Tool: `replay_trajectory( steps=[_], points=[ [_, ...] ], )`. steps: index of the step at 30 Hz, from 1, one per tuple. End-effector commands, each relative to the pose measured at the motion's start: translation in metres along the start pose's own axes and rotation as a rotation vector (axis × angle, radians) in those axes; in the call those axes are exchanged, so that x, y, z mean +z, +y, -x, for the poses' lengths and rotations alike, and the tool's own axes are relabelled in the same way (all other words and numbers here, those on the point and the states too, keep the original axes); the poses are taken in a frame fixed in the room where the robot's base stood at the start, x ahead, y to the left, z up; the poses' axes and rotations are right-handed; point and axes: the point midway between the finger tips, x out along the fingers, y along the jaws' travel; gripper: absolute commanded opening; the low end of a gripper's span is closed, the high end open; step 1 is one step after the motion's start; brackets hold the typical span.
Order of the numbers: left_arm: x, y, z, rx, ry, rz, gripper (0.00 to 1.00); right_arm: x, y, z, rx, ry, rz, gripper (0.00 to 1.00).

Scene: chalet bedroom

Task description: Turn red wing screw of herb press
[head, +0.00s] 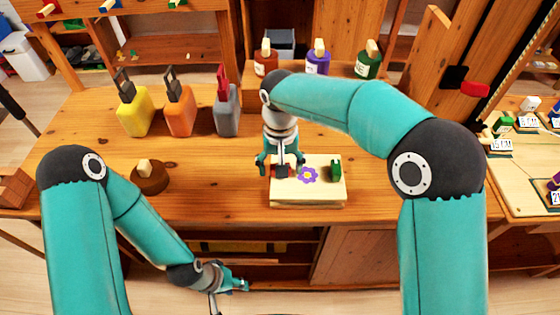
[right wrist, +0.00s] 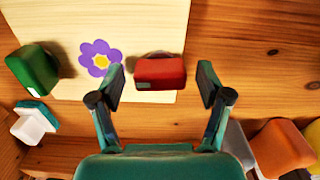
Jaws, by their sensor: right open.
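The herb press (head: 308,194) is a pale wooden board with a purple flower on the table's front part. Its red wing screw (right wrist: 160,72) is at the board's left side in the head view, partly hidden there by my right gripper (head: 280,168). In the right wrist view my right gripper (right wrist: 163,82) is open, with one finger on each side of the red screw and a visible gap on both sides. The green wing screw (head: 336,168) stands at the board's right. My left gripper (head: 232,291) hangs low before the table's front edge, away from the press; its opening is unclear.
Yellow (head: 135,112), orange (head: 179,114) and grey (head: 227,118) bottles stand left of my right gripper. A round brown object with a pale knob (head: 149,178) sits at the front left. Several labelled bottles (head: 318,62) stand on a raised shelf behind.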

Motion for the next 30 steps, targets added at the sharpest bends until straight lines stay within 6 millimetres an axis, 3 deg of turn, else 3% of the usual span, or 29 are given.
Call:
replay_trajectory(
  steps=[7, 21, 30],
  points=[
    [0.000, 0.000, 0.001, 0.000, 0.000, 0.000, 0.40, -0.001, -0.001, 0.022, -0.002, 0.003, 0.000, 0.77],
    [0.000, 0.000, 0.000, 0.000, 0.000, 0.000, 0.40, -0.001, -0.001, 0.106, -0.002, 0.002, 0.001, 0.77],
    [0.000, 0.000, 0.000, 0.000, 0.000, 0.000, 0.40, -0.001, 0.000, 0.119, 0.000, 0.000, 0.001, 0.77]
  ],
)
